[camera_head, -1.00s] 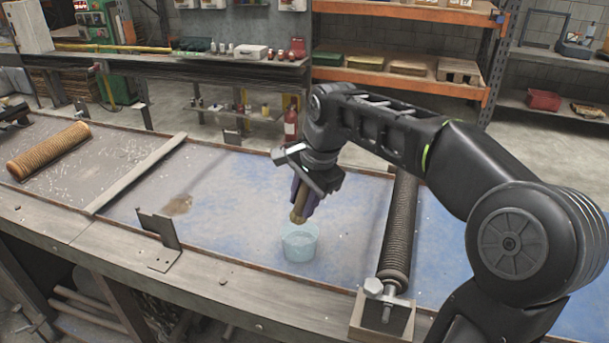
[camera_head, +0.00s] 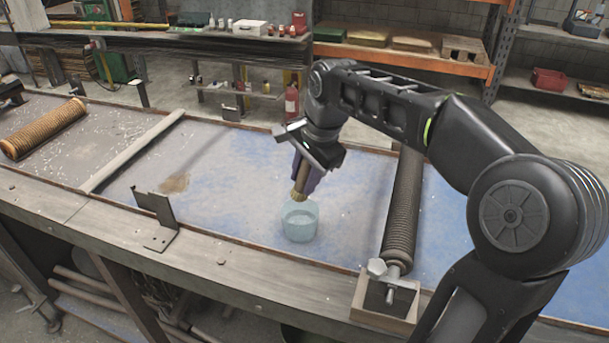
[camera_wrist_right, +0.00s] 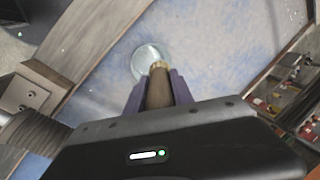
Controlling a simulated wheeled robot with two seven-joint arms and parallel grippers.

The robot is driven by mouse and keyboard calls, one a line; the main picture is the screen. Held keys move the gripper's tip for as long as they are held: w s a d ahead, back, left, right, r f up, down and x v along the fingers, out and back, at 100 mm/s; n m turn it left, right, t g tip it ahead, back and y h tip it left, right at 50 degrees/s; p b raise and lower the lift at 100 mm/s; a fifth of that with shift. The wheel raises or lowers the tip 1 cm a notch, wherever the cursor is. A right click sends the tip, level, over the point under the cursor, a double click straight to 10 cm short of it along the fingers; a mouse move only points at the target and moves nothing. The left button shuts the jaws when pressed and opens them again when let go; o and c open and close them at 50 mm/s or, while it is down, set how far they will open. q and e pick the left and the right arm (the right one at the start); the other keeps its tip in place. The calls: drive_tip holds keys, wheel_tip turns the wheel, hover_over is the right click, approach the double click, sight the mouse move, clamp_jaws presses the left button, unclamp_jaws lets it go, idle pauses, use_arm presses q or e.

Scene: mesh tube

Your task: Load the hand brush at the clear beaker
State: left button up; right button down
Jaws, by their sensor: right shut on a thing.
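The clear beaker (camera_head: 300,226) stands upright on the blue-stained bench top and looks light blue, with what seems to be liquid inside. It also shows in the right wrist view (camera_wrist_right: 148,58). My right gripper (camera_head: 305,182) is shut on the hand brush (camera_head: 300,193), and its fingers hide much of the handle. The brush points down, with its pale tip just above or at the beaker's rim; I cannot tell whether it touches. In the right wrist view the brush (camera_wrist_right: 160,85) sits between the two purple fingers, its tip overlapping the beaker. My left gripper is not in view.
A dark ribbed roller (camera_head: 402,210) with an end clamp lies right of the beaker. An angled metal bracket (camera_head: 158,220) stands at the front left. A wooden bar (camera_head: 135,150) and a brown ribbed roller (camera_head: 45,130) lie farther left. The bench between bracket and beaker is clear.

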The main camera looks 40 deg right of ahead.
sight(304, 160)
drive_tip(key=shift+f+b, duration=3)
drive_tip(key=shift+f, duration=1.25)
drive_tip(key=shift+r, duration=0.1)
wheel_tip(304, 160, up, 6)
drive_tip(key=p, duration=0.5)
drive_tip(key=shift+r, duration=0.1)
drive_tip(key=shift+r+p, duration=1.15)
drive_tip(key=shift+r, duration=0.1)
wheel_tip(304, 160, up, 4)
drive_tip(key=p, duration=0.3)
